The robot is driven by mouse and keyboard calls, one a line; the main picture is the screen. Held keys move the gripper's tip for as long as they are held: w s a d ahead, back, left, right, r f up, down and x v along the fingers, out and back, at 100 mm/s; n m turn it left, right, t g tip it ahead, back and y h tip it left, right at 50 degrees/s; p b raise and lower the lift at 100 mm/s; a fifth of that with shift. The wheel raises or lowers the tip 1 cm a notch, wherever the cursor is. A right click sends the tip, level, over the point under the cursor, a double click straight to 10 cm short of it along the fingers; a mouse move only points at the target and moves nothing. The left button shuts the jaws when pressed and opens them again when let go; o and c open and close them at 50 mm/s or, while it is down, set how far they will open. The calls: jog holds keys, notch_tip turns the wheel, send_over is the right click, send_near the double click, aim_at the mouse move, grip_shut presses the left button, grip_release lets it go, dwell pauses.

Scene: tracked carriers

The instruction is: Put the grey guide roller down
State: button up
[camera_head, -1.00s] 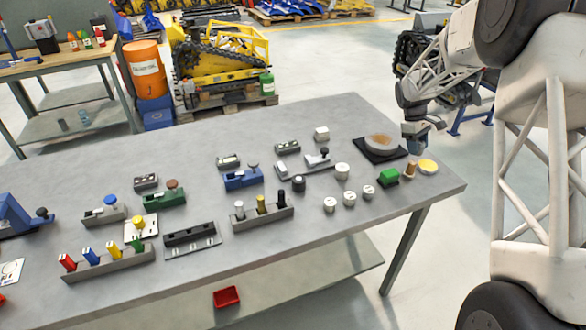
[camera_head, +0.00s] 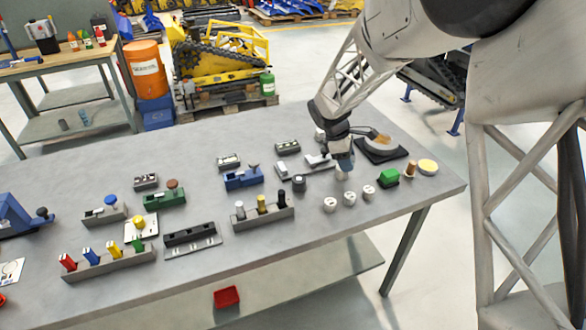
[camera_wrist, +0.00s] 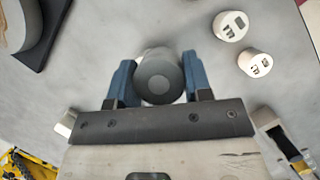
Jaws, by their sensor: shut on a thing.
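My gripper (camera_head: 344,164) is low over the right half of the grey table in the head view. In the wrist view its two blue fingers (camera_wrist: 160,72) are shut on the grey guide roller (camera_wrist: 159,79), whose round dark grey end shows. The fingers hide the roller in the head view. A pale white cylinder (camera_head: 341,177) shows just below the fingers in the head view. I cannot tell whether the roller touches it or the table.
Several white rollers with dark marks stand in front, one of them here (camera_head: 349,198). A dark knob piece (camera_head: 298,184) stands left of the gripper.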

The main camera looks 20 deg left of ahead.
jog(key=s+a+n, duration=0.1)
jog(key=s+a, duration=0.1)
jog(key=s, duration=0.3)
jog(key=s+a+n+t, duration=0.1)
jog(key=s+a+n, duration=0.1)
jog(key=s, duration=0.3)
jog(key=s+a+n+t, duration=0.1)
jog(key=s+a+n, duration=0.1)
jog(key=s+a, duration=0.2)
jog(key=shift+s+a+r+y, duration=0.1)
jog(key=shift+s+r+y, duration=0.15)
jog(key=shift+s+y, duration=0.2)
jog(key=shift+w, duration=0.1)
send_over(295, 168)
jog(key=a, duration=0.1)
jog(key=shift+s+a+f, duration=0.1)
jog(key=shift+s+f, duration=0.15)
jog(key=shift+f, duration=0.5)
jog(key=shift+f, duration=1.75)
jog(key=shift+f, duration=0.1)
jog(key=o, duration=1.1)
jog(key=shift+o, duration=0.2)
